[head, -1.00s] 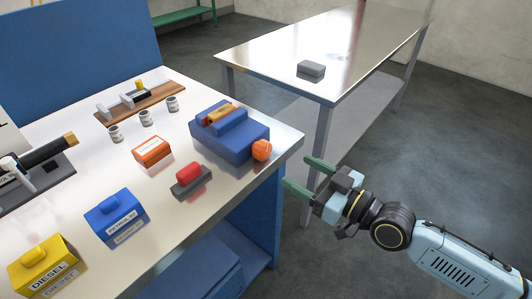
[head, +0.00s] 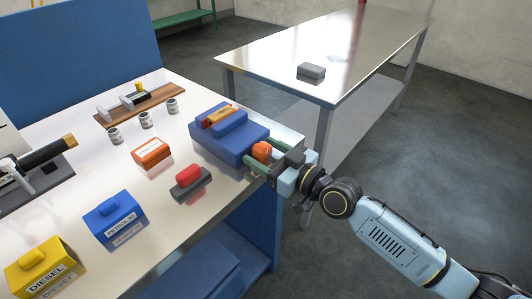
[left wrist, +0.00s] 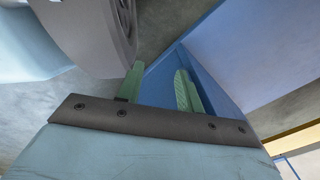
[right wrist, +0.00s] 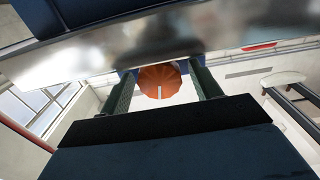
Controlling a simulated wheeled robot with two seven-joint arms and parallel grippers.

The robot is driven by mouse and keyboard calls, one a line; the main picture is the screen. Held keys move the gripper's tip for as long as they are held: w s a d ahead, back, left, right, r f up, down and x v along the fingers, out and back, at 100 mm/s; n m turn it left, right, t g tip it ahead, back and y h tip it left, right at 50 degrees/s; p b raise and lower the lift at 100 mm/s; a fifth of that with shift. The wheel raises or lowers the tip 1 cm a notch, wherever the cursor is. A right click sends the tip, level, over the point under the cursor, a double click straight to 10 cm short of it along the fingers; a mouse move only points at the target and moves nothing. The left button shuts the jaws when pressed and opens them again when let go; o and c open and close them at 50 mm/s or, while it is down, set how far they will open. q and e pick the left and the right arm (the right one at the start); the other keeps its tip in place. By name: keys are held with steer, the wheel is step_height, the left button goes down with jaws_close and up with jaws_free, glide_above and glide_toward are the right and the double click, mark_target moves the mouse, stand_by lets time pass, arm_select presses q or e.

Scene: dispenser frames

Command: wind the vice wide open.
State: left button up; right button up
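The blue vice (head: 228,138) sits at the bench's right corner, with an orange-brown piece (head: 219,115) between its raised jaws. Its orange round knob (head: 262,150) faces right, towards my right arm. My right gripper (head: 262,158) is at the knob, its green fingers on either side of it. In the right wrist view the ribbed knob (right wrist: 161,82) with a pale mark shows between the two parted fingers; I cannot tell whether they touch it. My left gripper (left wrist: 158,85) shows only in the left wrist view, its fingers apart with nothing between them.
On the bench (head: 90,180) stand a red-topped grey block (head: 188,180), an orange box (head: 152,152), a blue can (head: 115,220), a yellow diesel can (head: 45,270) and several small cups (head: 146,119). A metal table (head: 290,48) with a grey block (head: 311,72) stands behind.

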steer(key=c, duration=0.9)
steer(key=shift+n, duration=2.2)
steer(key=o, duration=1)
arm_select(q)
steer(key=shift+w+a, duration=0.1)
